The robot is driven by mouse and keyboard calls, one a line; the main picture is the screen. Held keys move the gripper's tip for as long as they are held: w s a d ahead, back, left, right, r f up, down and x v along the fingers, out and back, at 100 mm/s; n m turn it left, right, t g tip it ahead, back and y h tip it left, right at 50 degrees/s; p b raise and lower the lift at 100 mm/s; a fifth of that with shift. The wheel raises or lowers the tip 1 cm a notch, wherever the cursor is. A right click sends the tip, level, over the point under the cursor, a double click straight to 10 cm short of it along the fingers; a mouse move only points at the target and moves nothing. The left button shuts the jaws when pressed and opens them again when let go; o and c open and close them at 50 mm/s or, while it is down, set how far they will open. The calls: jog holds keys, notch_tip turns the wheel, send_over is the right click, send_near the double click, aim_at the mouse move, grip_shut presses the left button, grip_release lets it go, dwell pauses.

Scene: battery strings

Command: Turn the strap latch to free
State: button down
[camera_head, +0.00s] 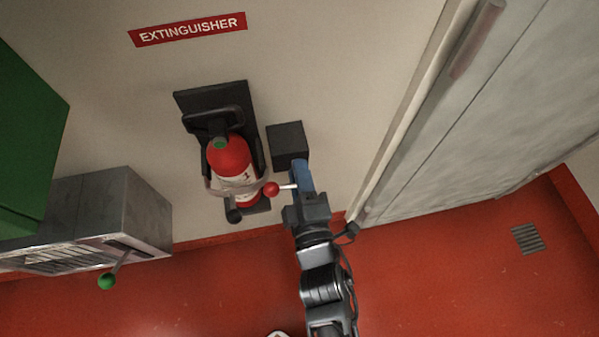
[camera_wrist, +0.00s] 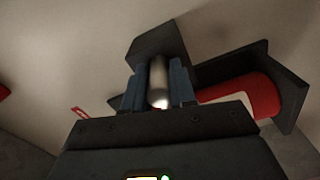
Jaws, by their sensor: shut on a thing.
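The red fire extinguisher (camera_head: 228,155) stands upright in its black wall bracket (camera_head: 187,101), with a pale strap (camera_head: 218,190) around its lower body. The strap latch's red ball knob (camera_head: 271,188) and short pale rod (camera_head: 287,186) show beside the strap's right end. My gripper (camera_head: 302,176) is at the latch, just below a black wall box (camera_head: 287,142). In the wrist view, its blue fingers are shut on a silver latch handle (camera_wrist: 159,78), one on each side. The extinguisher (camera_wrist: 243,98) lies to the right there. The fingers hide part of the latch.
A grey metal cabinet (camera_head: 140,210) with a green-knobbed lever (camera_head: 107,281) stands at the left. A grey door (camera_head: 470,120) with a long handle is at the right. The red floor (camera_head: 440,270) is open at the lower right.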

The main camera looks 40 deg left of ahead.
jog(key=m+p, duration=0.1)
jog(key=m, duration=0.3)
jog(key=m+p, duration=0.2)
jog(key=m, duration=0.2)
jog(key=shift+r+m, duration=0.1)
jog(key=shift+m, duration=0.2)
jog(key=m+p, duration=0.1)
jog(key=m, duration=0.3)
jog(key=shift+d+m, duration=0.1)
jog(key=shift+m, duration=0.2)
jog(key=shift+w+m+p, duration=0.1)
jog(key=shift+m+p, duration=0.6)
jog(key=shift+m, duration=1.3)
jog(key=c, duration=0.9)
grip_release()
jog(key=shift+d, duration=0.1)
